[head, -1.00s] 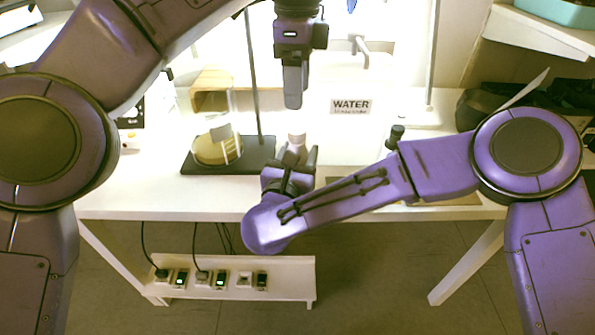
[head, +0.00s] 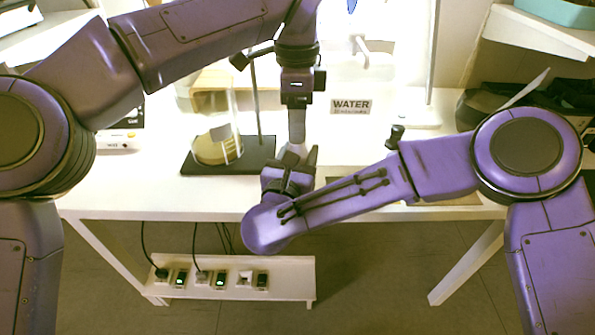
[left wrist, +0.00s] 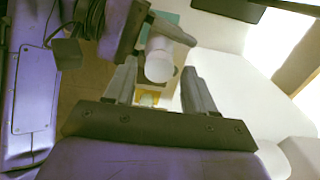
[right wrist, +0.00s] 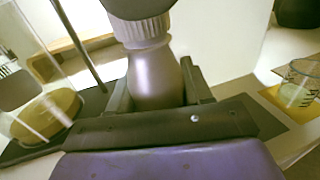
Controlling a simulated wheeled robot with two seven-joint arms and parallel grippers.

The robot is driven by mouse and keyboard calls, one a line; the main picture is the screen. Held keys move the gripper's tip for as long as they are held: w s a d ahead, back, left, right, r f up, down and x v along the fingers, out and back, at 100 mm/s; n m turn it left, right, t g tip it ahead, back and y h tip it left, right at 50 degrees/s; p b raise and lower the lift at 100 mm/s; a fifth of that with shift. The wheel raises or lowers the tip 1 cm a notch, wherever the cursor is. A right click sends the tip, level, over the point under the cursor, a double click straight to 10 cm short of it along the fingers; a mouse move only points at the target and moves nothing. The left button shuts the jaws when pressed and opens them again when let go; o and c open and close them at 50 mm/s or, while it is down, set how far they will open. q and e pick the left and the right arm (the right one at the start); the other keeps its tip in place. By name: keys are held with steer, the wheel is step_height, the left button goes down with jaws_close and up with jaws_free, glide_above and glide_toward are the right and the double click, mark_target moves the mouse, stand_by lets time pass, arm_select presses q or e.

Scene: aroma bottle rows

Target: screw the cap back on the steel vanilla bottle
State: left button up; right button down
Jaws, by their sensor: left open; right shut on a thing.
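The steel vanilla bottle (right wrist: 155,82) stands upright between the fingers of my right gripper (head: 291,160), which is shut on its body. A pale ribbed cap (right wrist: 145,30) sits at the bottle's neck in the right wrist view; how tightly it is seated cannot be told. My left gripper (head: 297,138) points down directly above the bottle, with its fingers apart. In the left wrist view the pale round top (left wrist: 158,68) shows between these fingers, which do not visibly close on it. In the head view the grippers hide most of the bottle.
A dark stand base (head: 258,150) with a glass vessel (head: 218,140) is left of the grippers. A WATER sign (head: 351,106) stands behind to the right. A small dark-topped bottle (head: 395,136) is beside my right arm. A glass beaker (right wrist: 298,88) shows in the right wrist view.

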arm_select(q)
steer(key=shift+f, duration=0.55)
